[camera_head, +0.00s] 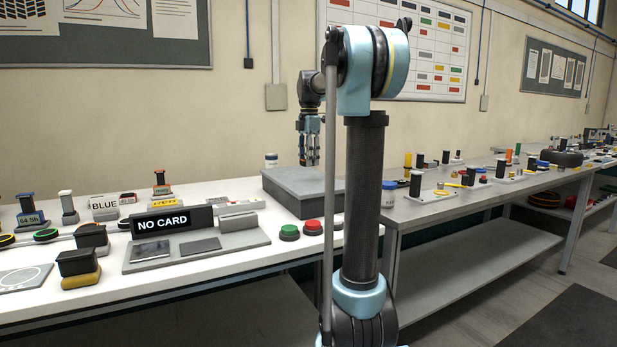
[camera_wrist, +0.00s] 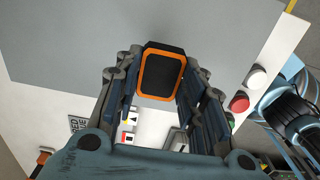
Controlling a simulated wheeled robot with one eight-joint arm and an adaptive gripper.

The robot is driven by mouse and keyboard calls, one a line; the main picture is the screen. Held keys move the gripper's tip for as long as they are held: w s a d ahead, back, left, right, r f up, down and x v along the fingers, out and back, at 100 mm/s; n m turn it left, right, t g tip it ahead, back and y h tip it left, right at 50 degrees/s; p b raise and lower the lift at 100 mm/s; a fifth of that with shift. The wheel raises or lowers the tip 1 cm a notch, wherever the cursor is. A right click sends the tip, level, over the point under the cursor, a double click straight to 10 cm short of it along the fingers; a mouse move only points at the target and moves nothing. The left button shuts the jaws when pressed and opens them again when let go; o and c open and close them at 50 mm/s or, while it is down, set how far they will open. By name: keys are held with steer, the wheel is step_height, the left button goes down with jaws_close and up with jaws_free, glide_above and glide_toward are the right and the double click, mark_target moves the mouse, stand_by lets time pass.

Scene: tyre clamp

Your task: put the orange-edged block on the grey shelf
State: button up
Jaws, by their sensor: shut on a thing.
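The orange-edged block (camera_wrist: 162,74), dark-faced with an orange rim, is between the fingers of my gripper (camera_wrist: 160,82) in the wrist view. My gripper is shut on it. In the head view my gripper (camera_head: 309,150) points down above the grey shelf (camera_head: 290,183), a low flat-topped slab on the white table. In the wrist view the shelf's grey top (camera_wrist: 80,40) lies behind the block. I cannot tell the exact gap between them.
A "NO CARD" display (camera_head: 172,221) stands left of the shelf. A green button (camera_head: 289,232) and a red button (camera_head: 312,227) are in front of it. A small white jar (camera_head: 271,160) is behind it. The shelf's visible top looks clear.

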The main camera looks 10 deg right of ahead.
mark_target(309, 180)
steer(key=shift+f, duration=2.8)
steer(key=o, duration=1)
steer(key=shift+f, duration=0.1)
steer(key=shift+o, duration=0.2)
step_height(309, 180, up, 12)
steer(key=shift+r, duration=0.1)
